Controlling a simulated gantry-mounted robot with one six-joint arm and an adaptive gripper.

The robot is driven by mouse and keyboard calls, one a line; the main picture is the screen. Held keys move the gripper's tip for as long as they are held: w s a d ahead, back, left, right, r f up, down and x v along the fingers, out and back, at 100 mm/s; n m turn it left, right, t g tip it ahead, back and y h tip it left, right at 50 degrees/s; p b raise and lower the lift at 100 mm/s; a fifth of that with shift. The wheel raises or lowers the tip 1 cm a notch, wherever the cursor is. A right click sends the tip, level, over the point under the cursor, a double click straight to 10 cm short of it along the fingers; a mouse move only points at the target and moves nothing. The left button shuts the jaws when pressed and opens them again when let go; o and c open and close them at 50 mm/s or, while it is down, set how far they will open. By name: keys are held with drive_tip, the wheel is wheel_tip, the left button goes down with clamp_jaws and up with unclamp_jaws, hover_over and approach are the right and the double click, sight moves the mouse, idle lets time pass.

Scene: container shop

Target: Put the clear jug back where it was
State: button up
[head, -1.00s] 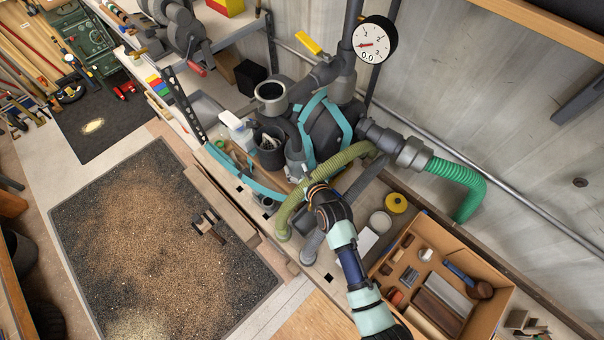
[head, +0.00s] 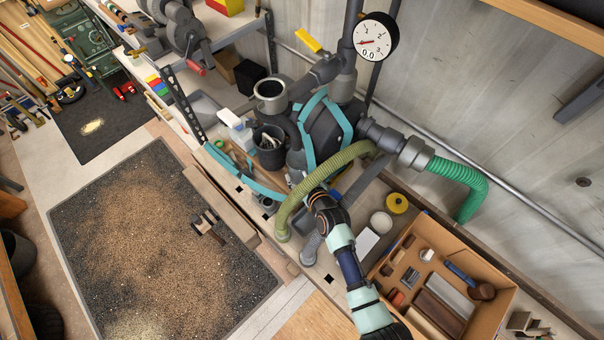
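I cannot make out a clear jug in the head view. My arm reaches up from the lower right, and its dark end (head: 322,208) is beside the ribbed olive hose (head: 313,188), in front of the dark machine with teal bands (head: 325,130). The fingers are hidden behind the end of the arm and the hose. I cannot see whether they are open or hold anything.
A cardboard box (head: 484,314) of tools and blocks stands at the lower right. A yellow disc (head: 396,203) and a white round piece (head: 381,222) are beside my arm. A dark bin (head: 269,150) stands left of the machine. A granule-covered mat (head: 150,240) fills the left.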

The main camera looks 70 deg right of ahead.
drive_tip(key=shift+o, duration=1)
drive_tip(key=shift+s+a+r, duration=0.2)
drive_tip(key=shift+a+r, duration=0.05)
drive_tip(key=shift+r, duration=0.05)
drive_tip(key=p+v, duration=0.1)
drive_tip(key=v, duration=1)
drive_tip(key=shift+a+r, duration=0.1)
